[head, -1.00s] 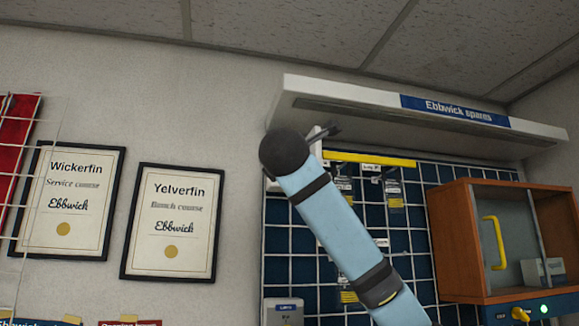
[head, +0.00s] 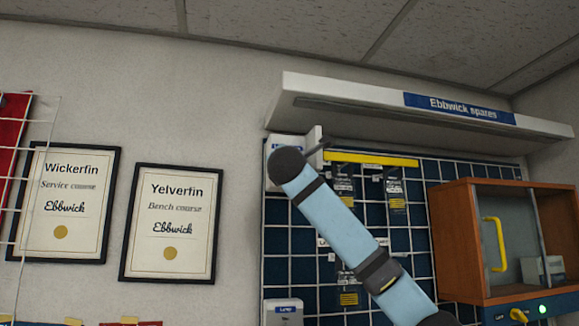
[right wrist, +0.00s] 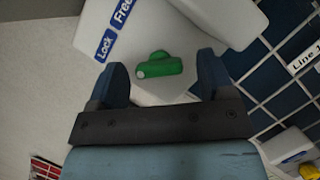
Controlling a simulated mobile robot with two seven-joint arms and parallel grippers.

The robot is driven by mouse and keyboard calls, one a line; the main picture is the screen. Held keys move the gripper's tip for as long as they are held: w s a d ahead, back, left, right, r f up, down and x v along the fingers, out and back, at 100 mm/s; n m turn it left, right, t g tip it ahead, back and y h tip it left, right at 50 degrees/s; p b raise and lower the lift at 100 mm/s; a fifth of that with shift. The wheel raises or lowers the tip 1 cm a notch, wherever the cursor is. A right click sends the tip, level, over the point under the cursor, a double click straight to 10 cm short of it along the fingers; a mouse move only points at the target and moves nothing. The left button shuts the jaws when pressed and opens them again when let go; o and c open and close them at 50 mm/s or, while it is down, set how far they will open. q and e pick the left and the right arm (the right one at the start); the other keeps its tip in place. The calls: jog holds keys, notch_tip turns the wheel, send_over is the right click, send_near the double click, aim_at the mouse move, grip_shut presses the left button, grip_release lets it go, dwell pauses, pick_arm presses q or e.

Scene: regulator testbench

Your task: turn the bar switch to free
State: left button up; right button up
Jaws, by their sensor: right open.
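The green bar switch (right wrist: 158,66) sits on a white box (right wrist: 180,30) in the right wrist view. Its white-marked end points left in that picture, toward the side with the blue labels "Lock" (right wrist: 105,45) and "Free" (right wrist: 123,12). My right gripper (right wrist: 158,75) is open, with one finger on each side of the switch and visible gaps between. Whether the fingertips reach the switch's depth I cannot tell. In the head view my right arm mostly hides the gripper, and the white box (head: 285,143) shows behind it under the shelf. My left gripper is out of view.
A white shelf (head: 350,105) labelled "Ebbwick spares" juts out just above my right gripper. A wire grid (head: 290,240) with hanging packets is behind the arm. A wooden cabinet (head: 455,240) with a yellow handle stands to the right. Framed certificates hang at left.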

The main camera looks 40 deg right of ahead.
jog(key=shift+a, duration=0.1)
jog(key=c, duration=0.9)
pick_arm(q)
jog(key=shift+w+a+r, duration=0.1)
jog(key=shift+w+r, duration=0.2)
